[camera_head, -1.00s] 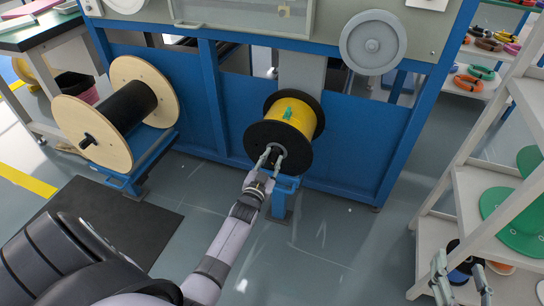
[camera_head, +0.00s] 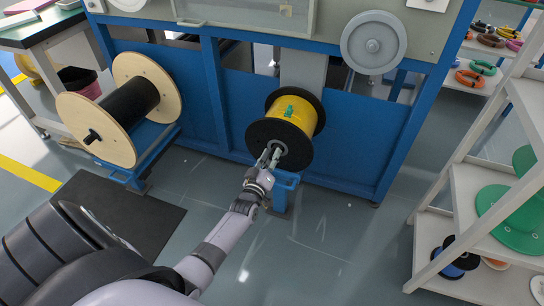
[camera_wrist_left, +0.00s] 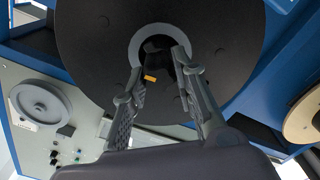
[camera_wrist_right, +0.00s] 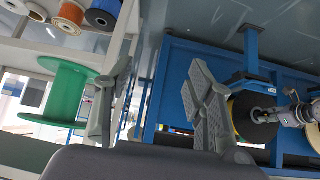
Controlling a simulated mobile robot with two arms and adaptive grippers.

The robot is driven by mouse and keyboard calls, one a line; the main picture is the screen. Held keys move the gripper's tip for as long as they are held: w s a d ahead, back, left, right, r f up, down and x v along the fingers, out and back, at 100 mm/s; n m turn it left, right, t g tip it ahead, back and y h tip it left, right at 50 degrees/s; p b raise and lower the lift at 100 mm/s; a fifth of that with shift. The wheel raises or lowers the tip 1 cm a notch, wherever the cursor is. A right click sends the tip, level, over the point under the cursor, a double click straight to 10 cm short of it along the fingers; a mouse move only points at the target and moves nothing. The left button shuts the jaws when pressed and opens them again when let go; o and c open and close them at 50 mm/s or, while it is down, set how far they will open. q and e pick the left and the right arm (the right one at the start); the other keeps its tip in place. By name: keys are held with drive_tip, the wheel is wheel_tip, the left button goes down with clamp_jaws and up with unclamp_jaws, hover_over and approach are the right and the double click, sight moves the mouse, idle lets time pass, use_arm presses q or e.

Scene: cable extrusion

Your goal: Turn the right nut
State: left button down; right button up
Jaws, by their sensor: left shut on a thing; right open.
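The right nut (camera_wrist_left: 157,62) is a dark piece within a light grey ring at the centre of a black spool flange (camera_wrist_left: 90,60). In the head view, this spool (camera_head: 296,158) carries yellow cable (camera_head: 296,110). My left gripper (camera_head: 269,157) reaches the hub from the front. In the left wrist view, my left gripper (camera_wrist_left: 160,66) has a finger on each side of the nut and is shut on it. The fingers partly hide the nut and ring. My right gripper (camera_wrist_right: 155,95) is open and empty in the right wrist view, away from the spool.
A wooden spool with black cable (camera_head: 128,105) stands at left. The blue machine frame (camera_head: 350,150) is behind the yellow spool. A white shelf (camera_head: 470,200) with green spools (camera_head: 510,215) stands at right.

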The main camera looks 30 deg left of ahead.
use_arm(q)
drive_tip(key=shift+f+n, duration=0.15)
drive_tip(key=shift+n, duration=1.25)
drive_tip(key=n+b, duration=0.1)
drive_tip(key=n, duration=0.3)
drive_tip(key=shift+f, duration=0.15)
drive_tip(key=n+b, duration=0.2)
drive_tip(key=n, duration=0.2)
drive_tip(key=shift+f, duration=0.1)
use_arm(e)
drive_tip(key=w+a+r+t+y, duration=0.2)
drive_tip(key=w+a+r+t, duration=0.1)
drive_tip(key=w+r+t, duration=0.5)
use_arm(q)
drive_tip(key=n+b, duration=0.1)
drive_tip(key=n, duration=0.1)
drive_tip(key=shift+n, duration=0.4)
drive_tip(key=n+b, duration=0.1)
drive_tip(key=n, duration=0.2)
drive_tip(key=shift+n+b, duration=0.3)
use_arm(e)
wheel_tip(320, 180, up, 14)
drive_tip(key=s+a+t+y, duration=0.1)
drive_tip(key=a+t+y, duration=0.1)
drive_tip(key=t, duration=0.4)
drive_tip(key=shift+s+n+t+y, duration=0.25)
drive_tip(key=shift+n+t+y, duration=0.05)
drive_tip(key=shift+t+y, duration=0.1)
